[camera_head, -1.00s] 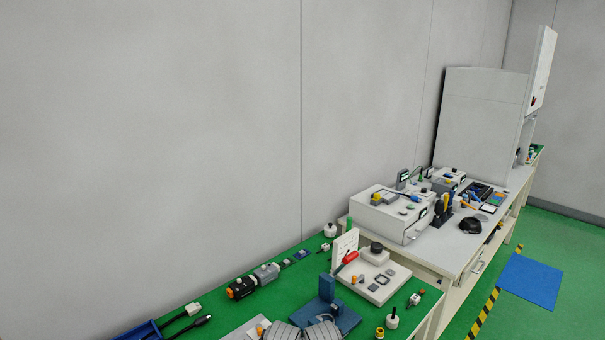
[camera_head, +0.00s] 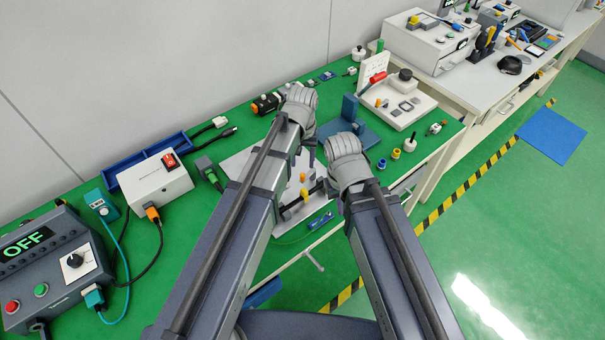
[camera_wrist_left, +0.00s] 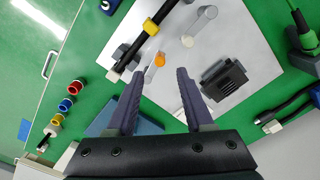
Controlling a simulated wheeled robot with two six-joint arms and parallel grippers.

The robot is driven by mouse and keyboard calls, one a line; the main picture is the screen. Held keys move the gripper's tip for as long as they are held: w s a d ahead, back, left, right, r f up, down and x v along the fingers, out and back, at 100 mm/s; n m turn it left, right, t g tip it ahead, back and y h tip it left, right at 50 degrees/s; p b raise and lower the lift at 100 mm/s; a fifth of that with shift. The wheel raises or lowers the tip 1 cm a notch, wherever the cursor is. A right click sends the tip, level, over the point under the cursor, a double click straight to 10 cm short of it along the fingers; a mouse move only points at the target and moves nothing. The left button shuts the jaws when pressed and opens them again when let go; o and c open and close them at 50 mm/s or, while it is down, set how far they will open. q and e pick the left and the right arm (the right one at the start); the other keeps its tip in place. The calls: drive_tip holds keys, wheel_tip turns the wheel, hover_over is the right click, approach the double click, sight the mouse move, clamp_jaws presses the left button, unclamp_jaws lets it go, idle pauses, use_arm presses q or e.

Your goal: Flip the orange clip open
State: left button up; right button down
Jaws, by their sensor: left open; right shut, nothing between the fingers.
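A small orange clip (camera_wrist_left: 160,60) stands on a pale grey plate (camera_wrist_left: 232,38) in the left wrist view, just ahead of the gap between my left fingertips. It also shows as a small orange spot in the head view (camera_head: 303,177). My left gripper (camera_wrist_left: 161,74) is open and empty, pointing down at the plate; one finger lies on each side of the clip's line, apart from it. In the head view the left wrist largely hides its fingers. My right gripper (camera_head: 345,160) is over the bench's front side, shut and empty, its fingertips hidden by its wrist.
A black rod with a yellow clip (camera_wrist_left: 150,27) lies beside the orange one. A black block (camera_wrist_left: 223,80) sits on the plate. Several coloured ringed pieces stand at the wrist view's left. A white switch box (camera_head: 155,187) and a control unit (camera_head: 50,265) stand at left in the head view.

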sight(302, 174)
use_arm(q)
wheel_tip(302, 174, down, 6)
drive_tip(key=b, duration=0.5)
drive_tip(key=shift+r, duration=0.1)
clamp_jaws()
